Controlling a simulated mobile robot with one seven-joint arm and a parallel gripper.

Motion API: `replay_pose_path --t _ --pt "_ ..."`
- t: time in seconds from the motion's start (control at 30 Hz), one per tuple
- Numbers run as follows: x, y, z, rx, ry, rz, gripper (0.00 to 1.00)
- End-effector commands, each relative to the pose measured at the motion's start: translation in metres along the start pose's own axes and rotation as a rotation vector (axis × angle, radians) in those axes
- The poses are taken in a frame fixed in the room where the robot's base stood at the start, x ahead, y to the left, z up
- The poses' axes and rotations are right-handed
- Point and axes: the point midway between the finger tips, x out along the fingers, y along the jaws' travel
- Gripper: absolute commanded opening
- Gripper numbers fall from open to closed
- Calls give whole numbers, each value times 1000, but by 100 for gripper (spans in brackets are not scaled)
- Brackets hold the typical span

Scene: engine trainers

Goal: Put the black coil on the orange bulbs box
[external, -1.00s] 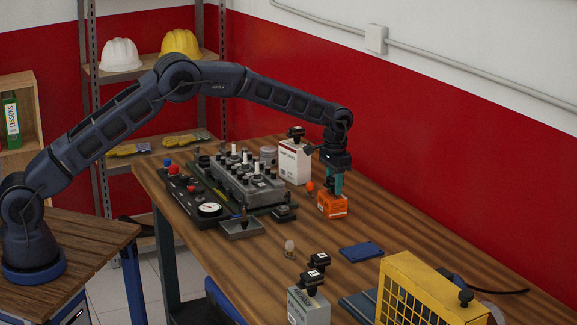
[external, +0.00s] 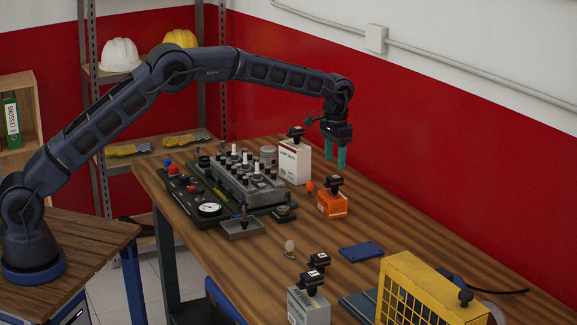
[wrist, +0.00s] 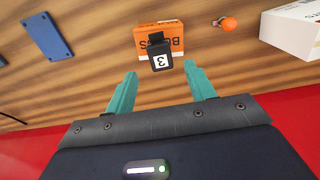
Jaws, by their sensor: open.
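The orange bulbs box (external: 332,205) stands on the wooden workbench, and it also shows in the wrist view (wrist: 146,34). A black coil (external: 334,183) sits on top of it. In the wrist view this coil (wrist: 158,41) carries a white label with a 3. My gripper (external: 335,163) is open and empty, above the box and a little behind it. Its teal fingers (wrist: 160,80) are apart in the wrist view, with the coil beyond their tips and touching neither.
A white box (external: 295,163) with a black coil on top stands just left of my gripper. An orange knob-like piece (external: 309,186) lies beside the bulbs box. The engine trainer (external: 240,182) is further left. A blue plate (external: 361,252) and yellow cage (external: 420,290) are nearer the camera.

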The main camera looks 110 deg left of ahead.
Motion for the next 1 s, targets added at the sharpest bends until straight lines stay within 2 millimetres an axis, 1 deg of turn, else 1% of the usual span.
replay_pose_path --t 0.03,0.1,0.23,0.37,0.57,0.67,0.77,0.87,0.9,0.97,1.0 --pt "-8 0 0 0 2 0 54" --pt "-17 0 0 0 0 0 54" --pt "-30 0 0 0 1 0 54" --pt "-35 0 0 0 -1 0 54" --pt "-36 0 0 0 0 0 54" --pt "-45 6 5 8 5 1 54" --pt "-65 22 18 26 16 3 54" --pt "-94 45 40 55 33 8 54" --pt "-106 55 51 68 39 9 54" --pt "-122 68 68 87 48 12 54" --pt "-133 77 79 100 56 14 54"
